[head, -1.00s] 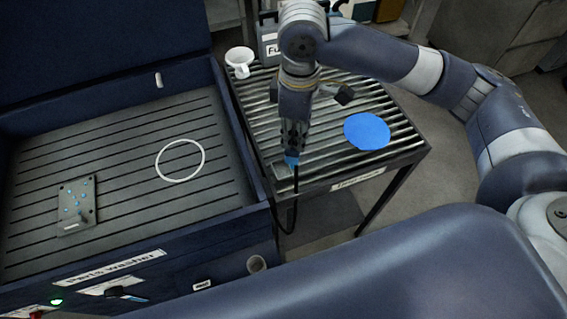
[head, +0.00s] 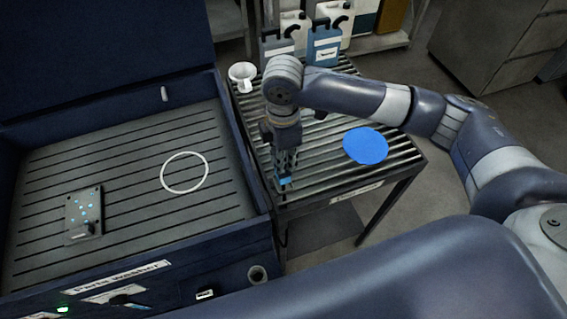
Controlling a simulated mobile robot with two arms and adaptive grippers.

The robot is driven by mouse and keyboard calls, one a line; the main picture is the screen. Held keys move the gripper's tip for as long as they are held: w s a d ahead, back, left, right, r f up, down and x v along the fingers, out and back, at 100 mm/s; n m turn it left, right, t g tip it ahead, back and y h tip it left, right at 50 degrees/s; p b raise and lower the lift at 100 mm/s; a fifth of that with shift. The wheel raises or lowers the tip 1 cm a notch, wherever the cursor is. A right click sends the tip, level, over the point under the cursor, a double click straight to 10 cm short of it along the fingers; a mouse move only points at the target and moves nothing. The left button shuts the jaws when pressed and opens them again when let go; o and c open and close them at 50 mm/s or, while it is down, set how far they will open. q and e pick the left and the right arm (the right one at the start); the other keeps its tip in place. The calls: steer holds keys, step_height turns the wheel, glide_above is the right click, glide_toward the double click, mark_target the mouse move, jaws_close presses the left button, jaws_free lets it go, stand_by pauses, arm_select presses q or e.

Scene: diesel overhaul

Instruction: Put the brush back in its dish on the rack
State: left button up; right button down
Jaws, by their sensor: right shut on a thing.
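My right gripper (head: 285,178) points down over the front left corner of the slatted rack (head: 318,180). It is shut on the brush (head: 284,182), of which only a small blue part shows between the fingertips. A dark hose-like line runs down past the rack's front left edge near it. The dish is not clearly visible; the gripper covers that corner. I cannot tell whether the brush touches anything below it. My left gripper is not in view.
A blue disc (head: 366,146) lies on the rack to the right. Left is the open parts washer (head: 130,267) with a white ring (head: 184,173) and a dotted plate (head: 84,214).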

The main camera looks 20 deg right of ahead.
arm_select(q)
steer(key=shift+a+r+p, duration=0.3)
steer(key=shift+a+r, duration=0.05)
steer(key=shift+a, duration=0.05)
arm_select(e)
steer(key=shift+f, duration=1.65)
steer(key=shift+f, duration=0.15)
steer(key=c, duration=1.5)
jaws_free()
arm_select(q)
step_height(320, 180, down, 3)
steer(key=b, duration=0.2)
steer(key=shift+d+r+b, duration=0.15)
steer(key=shift+b, duration=0.25)
arm_select(e)
step_height(320, 180, up, 12)
steer(key=shift+r, duration=0.2)
